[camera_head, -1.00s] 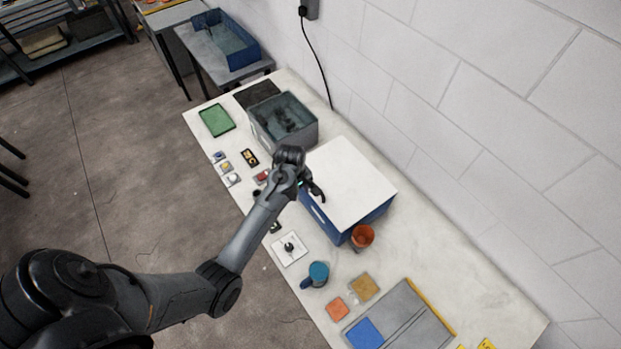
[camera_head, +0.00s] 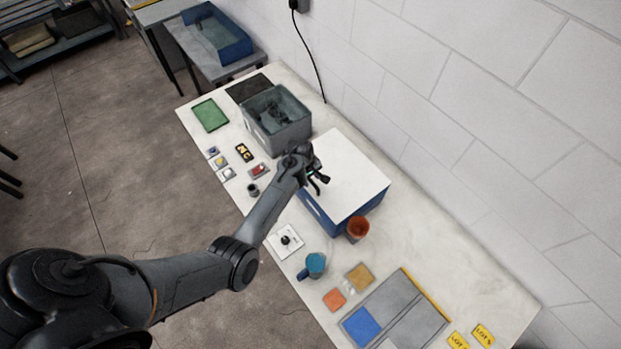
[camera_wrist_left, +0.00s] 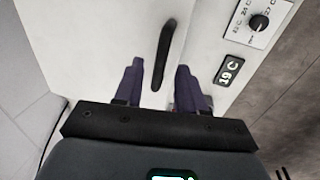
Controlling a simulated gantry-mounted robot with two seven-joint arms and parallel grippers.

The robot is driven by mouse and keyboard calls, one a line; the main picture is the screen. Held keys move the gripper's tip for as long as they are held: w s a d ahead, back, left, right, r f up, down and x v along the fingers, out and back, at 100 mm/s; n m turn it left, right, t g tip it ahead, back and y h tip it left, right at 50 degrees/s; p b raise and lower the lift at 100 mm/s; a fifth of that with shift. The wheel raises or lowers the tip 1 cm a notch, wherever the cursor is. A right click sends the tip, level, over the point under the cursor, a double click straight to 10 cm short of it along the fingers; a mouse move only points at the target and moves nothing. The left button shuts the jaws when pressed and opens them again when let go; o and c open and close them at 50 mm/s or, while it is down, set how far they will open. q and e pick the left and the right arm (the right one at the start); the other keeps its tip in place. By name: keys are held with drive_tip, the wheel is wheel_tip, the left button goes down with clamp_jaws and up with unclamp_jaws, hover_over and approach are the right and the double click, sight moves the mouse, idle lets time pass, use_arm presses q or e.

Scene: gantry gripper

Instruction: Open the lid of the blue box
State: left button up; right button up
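The blue box (camera_head: 362,211) stands on the table with its white lid (camera_head: 345,175) closed flat on top. My left gripper (camera_head: 318,184) is over the lid's front left edge. In the left wrist view, the left gripper (camera_wrist_left: 160,82) is open, with its two dark purple fingers apart. A black bar-shaped handle (camera_wrist_left: 165,50) shows on the white lid, in line with the gap between the fingers. I cannot tell whether the fingers touch the lid or the handle. The arm hides part of the box's front. My right gripper is not in view.
A grey bin (camera_head: 275,125) stands behind the box at left. An orange-brown cup (camera_head: 357,229) stands close to the box's near right side. A blue mug (camera_head: 314,265) and a knob panel (camera_head: 285,241) are in front. A wall runs along the right.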

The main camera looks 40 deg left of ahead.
use_arm(q)
drive_tip(key=shift+w+f, duration=0.1)
drive_tip(key=shift+f, duration=0.4)
drive_tip(key=shift+c, duration=0.3)
clamp_jaws()
